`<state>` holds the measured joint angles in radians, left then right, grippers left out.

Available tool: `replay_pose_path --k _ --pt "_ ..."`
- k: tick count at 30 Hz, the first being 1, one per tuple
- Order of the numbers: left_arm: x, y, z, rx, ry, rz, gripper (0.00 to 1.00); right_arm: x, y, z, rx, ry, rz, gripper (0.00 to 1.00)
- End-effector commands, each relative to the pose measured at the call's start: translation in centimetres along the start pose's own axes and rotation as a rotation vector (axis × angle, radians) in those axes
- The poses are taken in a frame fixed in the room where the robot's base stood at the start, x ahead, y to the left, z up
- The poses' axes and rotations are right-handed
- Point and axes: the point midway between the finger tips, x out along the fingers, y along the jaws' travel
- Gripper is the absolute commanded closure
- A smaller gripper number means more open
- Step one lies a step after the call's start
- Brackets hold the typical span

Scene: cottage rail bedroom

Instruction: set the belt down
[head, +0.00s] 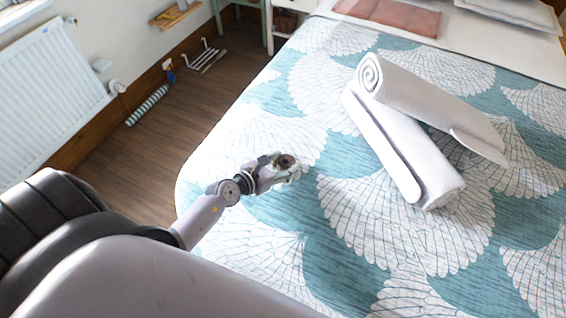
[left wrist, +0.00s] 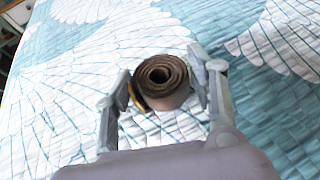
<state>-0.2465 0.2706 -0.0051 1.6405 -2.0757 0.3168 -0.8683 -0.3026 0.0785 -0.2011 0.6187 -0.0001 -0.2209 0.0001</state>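The belt (left wrist: 162,83) is a brown, tightly rolled coil, seen end-on in the left wrist view between the two fingers of my left gripper (left wrist: 165,92). The fingers are close on both sides of it, and it seems gripped. In the head view the belt (head: 285,161) shows as a small dark round shape at the tip of my left gripper (head: 278,168). The gripper is over the near left part of the bed (head: 330,262). I cannot tell whether the belt touches the quilt. My right gripper is not in view.
Two rolled white towels (head: 405,150) lie crossed on the bed. A folded pink cloth (head: 392,14) and pillows (head: 515,10) are at the far end. A radiator (head: 48,95) is at the left wall. The quilt around my left gripper is clear.

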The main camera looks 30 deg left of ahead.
Motion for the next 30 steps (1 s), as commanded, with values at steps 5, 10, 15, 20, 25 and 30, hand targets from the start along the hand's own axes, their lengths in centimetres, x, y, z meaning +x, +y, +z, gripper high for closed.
replay_pose_path --k 5,10,15,20,25,30 --pt "0.0 0.0 0.0 0.0 0.0 0.0 0.34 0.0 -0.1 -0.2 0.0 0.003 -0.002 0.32" --pt "0.0 0.0 0.0 0.0 0.0 0.0 0.31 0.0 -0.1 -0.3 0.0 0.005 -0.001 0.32" --pt "-0.1 0.0 0.1 0.0 0.0 0.0 0.31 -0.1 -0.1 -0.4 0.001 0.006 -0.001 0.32" --pt "-1.3 0.0 0.2 0.0 0.003 0.0 0.31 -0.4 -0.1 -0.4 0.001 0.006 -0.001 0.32" --pt "-4.8 0.0 0.2 0.001 0.003 0.0 0.31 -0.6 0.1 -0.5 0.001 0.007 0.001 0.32" --pt "-8.4 0.0 0.1 0.001 0.004 -0.001 0.31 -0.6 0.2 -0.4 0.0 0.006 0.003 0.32"
